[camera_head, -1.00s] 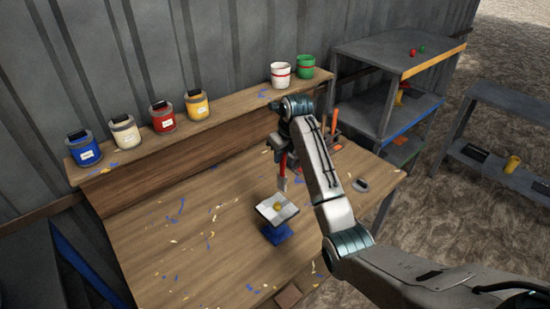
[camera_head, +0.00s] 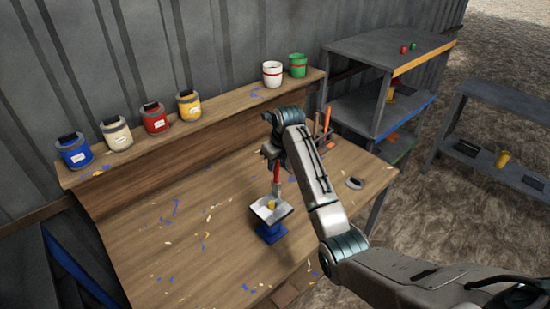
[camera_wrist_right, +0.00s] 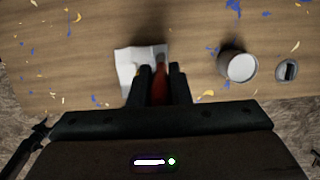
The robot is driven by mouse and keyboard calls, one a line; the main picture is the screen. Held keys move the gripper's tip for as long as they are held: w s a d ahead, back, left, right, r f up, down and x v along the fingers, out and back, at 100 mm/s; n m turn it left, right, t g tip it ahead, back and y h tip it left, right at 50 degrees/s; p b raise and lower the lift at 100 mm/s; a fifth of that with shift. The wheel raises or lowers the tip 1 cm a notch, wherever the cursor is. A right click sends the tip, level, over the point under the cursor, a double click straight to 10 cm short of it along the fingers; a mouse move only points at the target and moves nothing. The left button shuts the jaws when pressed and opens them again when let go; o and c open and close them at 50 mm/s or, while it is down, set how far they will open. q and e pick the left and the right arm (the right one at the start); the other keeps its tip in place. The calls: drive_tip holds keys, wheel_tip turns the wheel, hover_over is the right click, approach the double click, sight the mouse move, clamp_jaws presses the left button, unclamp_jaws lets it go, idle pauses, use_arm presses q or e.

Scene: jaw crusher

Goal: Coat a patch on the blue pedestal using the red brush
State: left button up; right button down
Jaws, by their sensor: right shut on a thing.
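The blue pedestal (camera_head: 271,233) stands on the wooden table and carries a pale square plate (camera_head: 262,213) with a small yellow thing (camera_head: 271,205) on it. My right gripper (camera_head: 275,156) is shut on the red brush (camera_head: 277,174), which hangs bristles down over the plate. Its tip is at or just above the plate, beside the yellow thing; I cannot tell whether it touches. In the right wrist view the red handle (camera_wrist_right: 159,86) sits between the dark fingers, with the plate (camera_wrist_right: 126,68) behind it. My left gripper is not in view.
Paint cans, blue (camera_head: 74,153), cream (camera_head: 117,134), red (camera_head: 154,118) and yellow (camera_head: 189,106), line the back ledge with white (camera_head: 272,75) and green (camera_head: 297,66) pots. A tool holder stands behind my arm. The table's left half is clear apart from paint flecks.

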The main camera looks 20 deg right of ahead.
drive_tip(key=shift+f, duration=0.5)
idle(0.6)
drive_tip(key=shift+s, duration=0.1)
drive_tip(key=shift+s+d+r, duration=0.15)
drive_tip(key=shift+s+d, duration=0.15)
drive_tip(key=shift+s, duration=0.45)
drive_tip(key=shift+w+a+f, duration=0.1)
drive_tip(key=shift+w+a, duration=0.1)
drive_tip(key=shift+w, duration=0.2)
drive_tip(key=shift+w+a+f, duration=0.1)
drive_tip(key=shift+w+a, duration=0.05)
drive_tip(key=shift+w, duration=0.25)
idle(0.8)
